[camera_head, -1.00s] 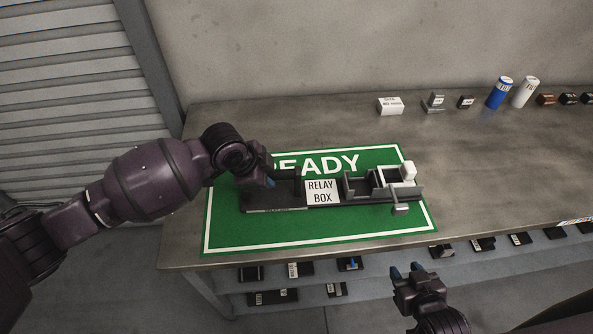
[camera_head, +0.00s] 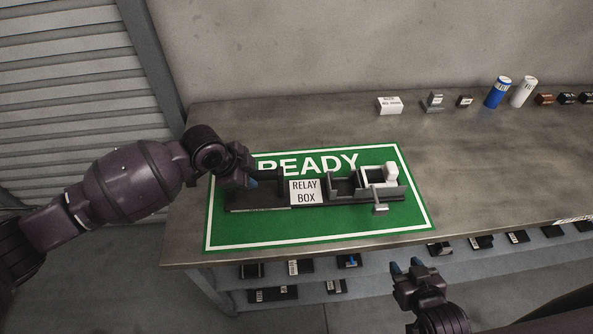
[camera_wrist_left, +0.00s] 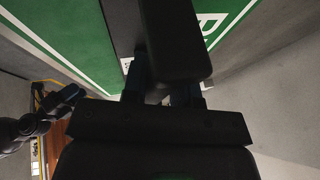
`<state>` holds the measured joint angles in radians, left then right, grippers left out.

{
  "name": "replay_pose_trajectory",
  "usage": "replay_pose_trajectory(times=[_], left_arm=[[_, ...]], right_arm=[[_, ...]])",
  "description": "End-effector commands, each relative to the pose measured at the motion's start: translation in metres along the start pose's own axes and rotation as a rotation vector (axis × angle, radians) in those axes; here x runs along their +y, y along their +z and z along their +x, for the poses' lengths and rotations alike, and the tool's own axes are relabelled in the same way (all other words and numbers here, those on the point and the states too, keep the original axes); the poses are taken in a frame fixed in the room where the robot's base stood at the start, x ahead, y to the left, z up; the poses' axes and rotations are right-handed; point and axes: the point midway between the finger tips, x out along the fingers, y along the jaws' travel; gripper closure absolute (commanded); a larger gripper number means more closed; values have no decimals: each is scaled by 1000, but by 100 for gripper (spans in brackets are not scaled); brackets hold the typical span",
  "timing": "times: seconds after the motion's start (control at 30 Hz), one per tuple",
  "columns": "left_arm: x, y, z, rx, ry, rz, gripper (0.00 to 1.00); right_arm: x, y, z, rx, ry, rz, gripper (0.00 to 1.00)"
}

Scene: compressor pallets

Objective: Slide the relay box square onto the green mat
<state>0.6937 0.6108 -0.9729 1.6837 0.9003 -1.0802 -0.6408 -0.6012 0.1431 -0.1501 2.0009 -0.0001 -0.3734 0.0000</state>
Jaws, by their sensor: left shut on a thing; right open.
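The relay box (camera_head: 305,192) is a long dark assembly with a white label and a grey-and-white frame at its right end. It lies on the green mat (camera_head: 300,230), which reads READY. Its whole length appears inside the mat's white border, and its front edge looks roughly parallel to the mat's front edge. My left gripper (camera_head: 247,180) is shut on the dark upright part at the box's left end. In the left wrist view, this dark part (camera_wrist_left: 172,40) sits between the fingers and hides much of the box. My right gripper (camera_head: 407,268) is open and empty in front of the table edge.
A white box (camera_head: 389,106), small grey parts (camera_head: 434,102), a blue can (camera_head: 498,92) and a white can (camera_head: 523,92) stand along the back of the table. The tabletop right of the mat is clear. A lower shelf (camera_head: 375,268) holds several dark parts.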

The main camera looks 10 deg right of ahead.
Motion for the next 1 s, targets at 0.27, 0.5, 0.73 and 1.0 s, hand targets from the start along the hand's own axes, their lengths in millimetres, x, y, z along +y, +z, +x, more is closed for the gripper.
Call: replay_pose_trajectory(times=[0.27,0.5,0.73,1.0], left_arm=[[2,3,2,-6,5,-3,44],[1,2,0,-4,3,-2,44],[0,2,-23,-5,1,-1,44],[1,2,-75,-5,1,-1,44]], right_arm=[[0,0,1,1,0,-1,57],[0,-1,2,3,-1,-1,57],[0,-2,2,4,-1,-1,57],[0,-2,2,4,-1,-1,57]])
